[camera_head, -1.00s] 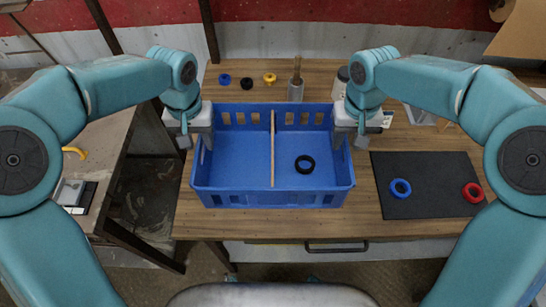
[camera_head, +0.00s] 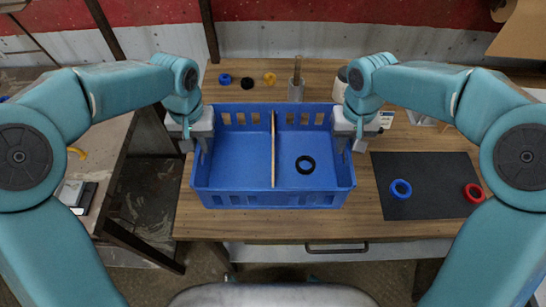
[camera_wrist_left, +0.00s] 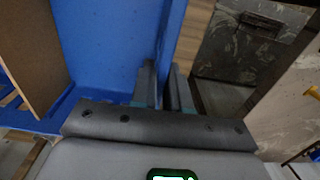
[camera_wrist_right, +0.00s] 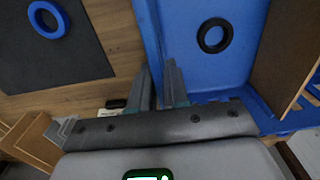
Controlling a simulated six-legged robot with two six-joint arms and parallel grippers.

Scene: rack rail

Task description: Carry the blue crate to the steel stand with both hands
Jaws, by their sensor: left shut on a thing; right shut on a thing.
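The blue crate (camera_head: 235,172) sits on the wooden table, with a thin wooden divider (camera_head: 273,150) across it and a black ring (camera_head: 305,164) in its right compartment. My left gripper (camera_head: 197,147) is shut on the crate's left wall; the left wrist view shows its fingers (camera_wrist_left: 163,85) on either side of that wall. My right gripper (camera_head: 349,146) is shut on the right wall, and its fingers (camera_wrist_right: 159,82) straddle it in the right wrist view. A dark-framed stand with a pale top (camera_head: 88,150) is at the left; I cannot tell if it is the steel stand.
The wooden table (camera_head: 400,235) also bears a black mat (camera_head: 428,168) with a blue ring (camera_head: 401,188) and a red ring (camera_head: 474,192). Several small rings and a grey holder (camera_head: 296,90) stand behind the crate. A gap with dark floor lies between table and left stand.

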